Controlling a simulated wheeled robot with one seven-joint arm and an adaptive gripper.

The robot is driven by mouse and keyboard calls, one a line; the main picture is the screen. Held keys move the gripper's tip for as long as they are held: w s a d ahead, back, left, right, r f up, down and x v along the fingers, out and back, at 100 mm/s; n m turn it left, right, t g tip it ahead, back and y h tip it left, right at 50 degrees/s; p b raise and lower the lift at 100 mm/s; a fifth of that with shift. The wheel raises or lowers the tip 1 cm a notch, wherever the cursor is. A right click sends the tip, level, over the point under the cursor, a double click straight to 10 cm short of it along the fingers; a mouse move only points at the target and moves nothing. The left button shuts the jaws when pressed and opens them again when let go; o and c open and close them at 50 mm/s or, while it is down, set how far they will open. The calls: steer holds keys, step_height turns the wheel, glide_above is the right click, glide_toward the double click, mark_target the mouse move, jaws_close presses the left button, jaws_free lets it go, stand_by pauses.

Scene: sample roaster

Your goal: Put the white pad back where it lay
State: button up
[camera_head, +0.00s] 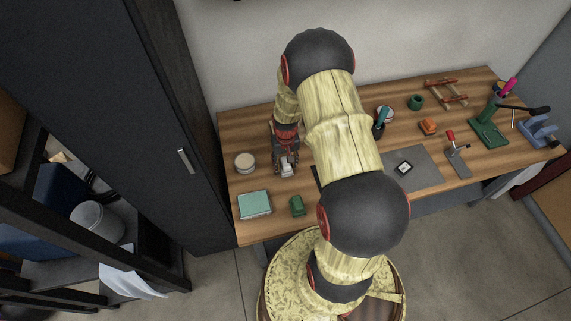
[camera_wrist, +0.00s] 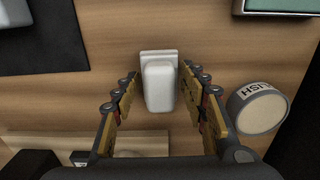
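The white pad (camera_wrist: 159,85) is a small rounded block, with a flatter white edge showing at its far end in the wrist view. It appears to rest on the wooden table and shows beside my fingertips in the head view (camera_head: 287,169). My gripper (camera_wrist: 160,80) is over it, with its fingers spread on either side. Bare wood shows between the pad and each fingertip, so the fingers do not appear to touch it. My gripper (camera_head: 285,160) points down at the left part of the table in the head view.
A round tin (camera_wrist: 260,108) stands close beside my gripper. A teal-topped box (camera_head: 254,204) and a green block (camera_head: 297,205) lie nearer the front edge. A grey mat (camera_head: 427,174) lies to the right, partly behind my arm. A dark cabinet (camera_head: 165,110) stands at the left.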

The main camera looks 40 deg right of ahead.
steer(key=shift+o, duration=0.8)
step_height(320, 180, up, 12)
steer(key=p, duration=0.3)
step_height(320, 180, up, 14)
steer(key=n+t, duration=0.1)
steer(key=t, duration=0.1)
glide_above(285, 162)
steer(key=w+a, duration=0.1)
steer(key=a, duration=0.5)
steer(key=s+a+r+n+t, duration=0.1)
steer(key=s+a+r, duration=0.2)
steer(key=a+r, duration=0.35)
steer(key=s+a+r+n+t, duration=0.1)
steer(key=s+a+r+n, duration=0.15)
steer(key=r, duration=0.65)
steer(key=s+a+r+t, duration=0.1)
steer(key=s+a+r, duration=0.4)
steer(key=s, duration=0.5)
steer(key=shift+s+a+n+t, duration=0.15)
steer(key=shift+a+n+t, duration=0.2)
steer(key=shift+a, duration=0.25)
